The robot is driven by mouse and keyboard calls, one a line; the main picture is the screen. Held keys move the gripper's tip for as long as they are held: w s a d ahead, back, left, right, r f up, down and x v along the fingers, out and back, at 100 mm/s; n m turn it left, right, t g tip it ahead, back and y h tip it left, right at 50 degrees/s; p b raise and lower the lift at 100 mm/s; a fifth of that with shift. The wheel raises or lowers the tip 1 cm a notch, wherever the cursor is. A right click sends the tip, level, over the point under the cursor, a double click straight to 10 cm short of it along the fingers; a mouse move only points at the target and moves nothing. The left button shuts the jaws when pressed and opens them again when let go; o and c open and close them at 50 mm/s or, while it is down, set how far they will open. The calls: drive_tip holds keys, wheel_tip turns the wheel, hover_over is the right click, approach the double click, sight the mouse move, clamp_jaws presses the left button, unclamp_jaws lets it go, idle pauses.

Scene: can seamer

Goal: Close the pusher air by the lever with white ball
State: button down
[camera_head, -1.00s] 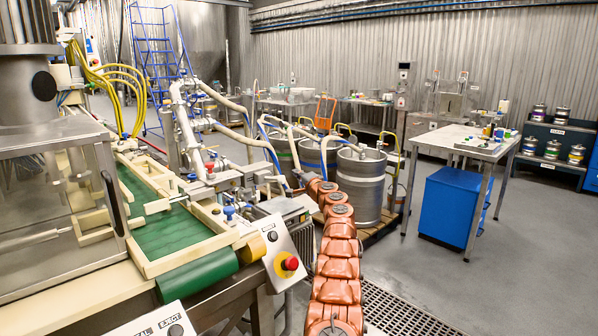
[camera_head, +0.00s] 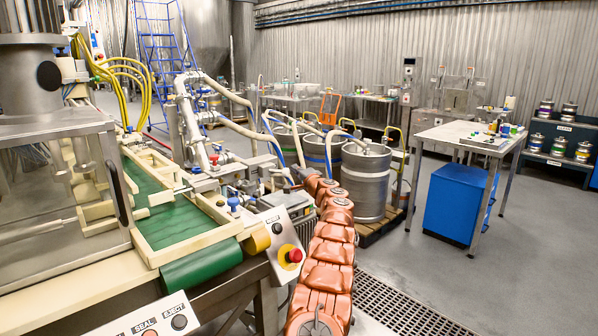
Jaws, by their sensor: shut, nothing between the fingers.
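My orange segmented arm reaches from the bottom middle to the valves and fittings beside the green conveyor (camera_head: 170,225). My gripper (camera_head: 262,178) is small at the arm's far end, pointing left among grey machine parts. Its fingers are shut and nothing shows held. I cannot make out the lever with the white ball for certain; it is too small or hidden among the fittings. A blue knob (camera_head: 233,202) stands on the conveyor's right side, left of and nearer than my gripper. A red-topped fitting (camera_head: 213,159) sits farther left.
A control box with a red button (camera_head: 293,255) stands close left of my arm. Steel kegs (camera_head: 362,185) on a pallet are just behind and right of it. White pipes (camera_head: 188,115) rise behind the fittings. A worktable (camera_head: 470,135) stands right, with open floor around.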

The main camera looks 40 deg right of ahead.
drive_tip(key=shift+a+f, duration=0.1)
drive_tip(key=shift+a, duration=0.35)
drive_tip(key=shift+a+f+b, duration=0.1)
drive_tip(key=shift+b, duration=0.6)
drive_tip(key=shift+a+f+h+b, duration=0.1)
drive_tip(key=shift+h+b, duration=0.2)
drive_tip(key=shift+b, duration=0.1)
drive_tip(key=shift+s+m, duration=0.15)
drive_tip(key=shift+m, duration=0.15)
